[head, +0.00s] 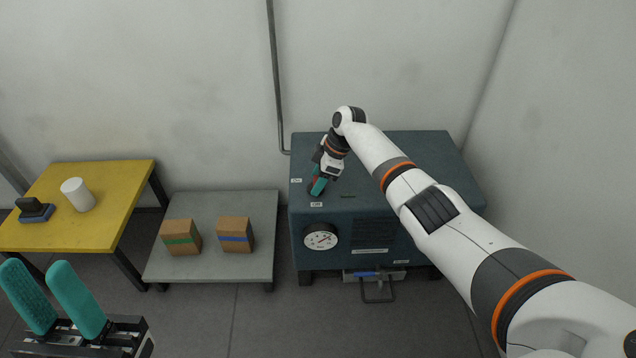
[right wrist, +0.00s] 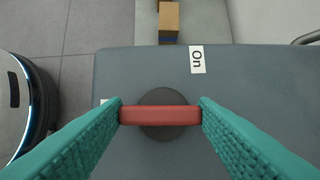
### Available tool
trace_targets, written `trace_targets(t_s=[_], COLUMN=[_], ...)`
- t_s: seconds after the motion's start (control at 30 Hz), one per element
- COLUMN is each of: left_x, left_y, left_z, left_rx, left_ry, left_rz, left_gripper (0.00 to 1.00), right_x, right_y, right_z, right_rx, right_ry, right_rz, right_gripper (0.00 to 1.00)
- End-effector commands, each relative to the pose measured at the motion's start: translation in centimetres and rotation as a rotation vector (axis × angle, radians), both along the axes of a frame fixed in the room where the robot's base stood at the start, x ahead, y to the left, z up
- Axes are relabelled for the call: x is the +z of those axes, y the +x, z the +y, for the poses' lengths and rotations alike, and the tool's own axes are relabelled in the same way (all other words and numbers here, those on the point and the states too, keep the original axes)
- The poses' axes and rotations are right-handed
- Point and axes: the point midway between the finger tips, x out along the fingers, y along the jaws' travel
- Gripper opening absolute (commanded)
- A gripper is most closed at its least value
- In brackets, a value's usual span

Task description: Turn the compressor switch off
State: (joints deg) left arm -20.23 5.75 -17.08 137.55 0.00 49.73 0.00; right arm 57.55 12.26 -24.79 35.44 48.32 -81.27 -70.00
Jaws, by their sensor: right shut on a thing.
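The compressor (head: 400,240) is a dark blue-grey cabinet against the wall. Its switch, a red bar handle (right wrist: 160,115) on a dark round base (right wrist: 161,97), is on the top near the left front. My right gripper (head: 318,186) reaches down to it, and its teal fingers are closed on the bar's two ends. An "On" label (right wrist: 196,59) shows in the right wrist view; the bar does not point at it. A second label (head: 316,204) lies near the front edge, mostly hidden by a finger in the wrist view. My left gripper (head: 38,270) is open and empty at lower left.
A round pressure gauge (head: 321,237) is on the compressor's front. A low grey table (head: 210,204) carries two cardboard boxes. A pipe (head: 276,80) runs down the wall.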

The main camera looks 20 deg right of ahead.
Motion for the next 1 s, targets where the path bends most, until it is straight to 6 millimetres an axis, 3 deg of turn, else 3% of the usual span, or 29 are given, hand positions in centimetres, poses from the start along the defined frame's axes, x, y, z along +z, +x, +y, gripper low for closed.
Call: trace_targets(t_s=[0.7, 0.73, 0.8, 0.87, 1.0], left_x=[-0.56, -0.56, -0.56, -0.56, -0.56], left_y=[-0.56, -0.56, -0.56, -0.55, -0.55], left_z=[0.12, 0.12, 0.12, 0.12, 0.12], left_rx=[-0.002, -0.002, -0.002, -0.002, -0.002], left_ry=[-0.011, -0.010, -0.010, -0.010, -0.011], left_rz=[-0.033, -0.033, -0.033, -0.033, -0.032], left_gripper=[0.35, 0.35, 0.35, 0.35, 0.35], right_x=[-0.05, -0.05, -0.05, -0.04, -0.04], right_y=[-0.03, -0.03, -0.03, -0.02, 0.00], right_z=[0.01, 0.01, 0.01, 0.00, -0.01], right_rx=[0.053, 0.053, 0.052, 0.052, 0.051], right_ry=[-0.002, -0.002, -0.002, -0.001, -0.001], right_rz=[0.001, 0.001, 0.002, 0.001, 0.001], right_gripper=[0.30, 0.54, 0.66, 0.75, 0.75])
